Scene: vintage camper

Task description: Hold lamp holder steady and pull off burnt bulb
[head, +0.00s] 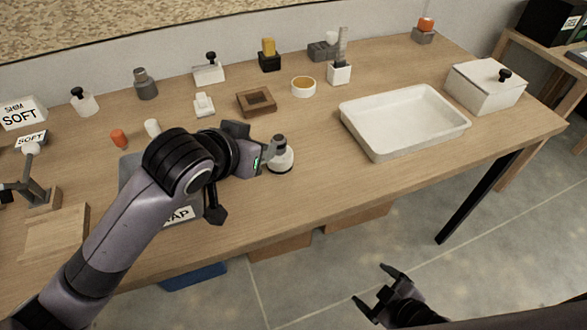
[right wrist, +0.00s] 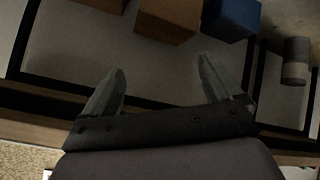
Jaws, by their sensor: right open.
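What looks like the lamp holder (head: 281,161) is a round white base on the table, mid-picture in the head view. A dark grey bulb-like piece (head: 279,142) stands upright on it. My left gripper (head: 262,161) is right at its left side. Its fingertips are hard to make out, so I cannot tell whether it touches or grips the holder. My right gripper (head: 376,287) is open and empty, low in front of the table and well away from the holder. Its two spread fingers also show in the right wrist view (right wrist: 163,88), with nothing between them.
A white tray (head: 366,145) and a white lidded box (head: 488,100) stand to the right. A grey scrap bin (head: 130,170) is partly hidden under my left arm. Several small parts line the back. The table is clear between holder and tray. Boxes (head: 280,247) sit below the table.

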